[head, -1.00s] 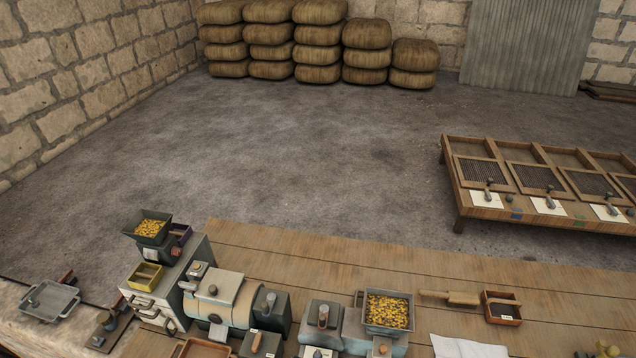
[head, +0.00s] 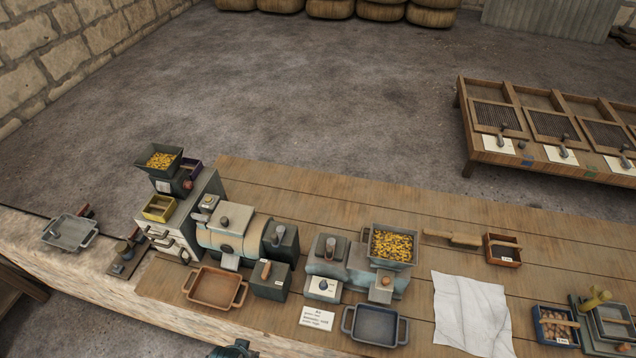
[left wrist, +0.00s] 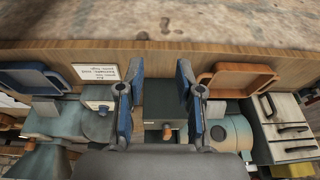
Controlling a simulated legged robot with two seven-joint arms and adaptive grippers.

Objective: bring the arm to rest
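In the left wrist view my left gripper (left wrist: 160,78) has its two blue-tipped fingers spread wide apart, with nothing between them. Behind the gap is the dark green box (left wrist: 160,103) with a wooden handle, which also stands on the bench in the head view (head: 269,281). The fingers appear apart from the bench items. In the head view only a small dark teal piece, probably of my left arm, shows at the bottom edge; its fingers are hidden there. My right gripper is in neither view.
The wooden bench (head: 420,215) holds a row of machines, an orange tray (head: 215,288), a blue tray (head: 374,325), a hopper of yellow grain (head: 392,246) and a white cloth (head: 470,314). A slatted table (head: 470,140) stands at the back right. The floor (head: 300,95) between is clear.

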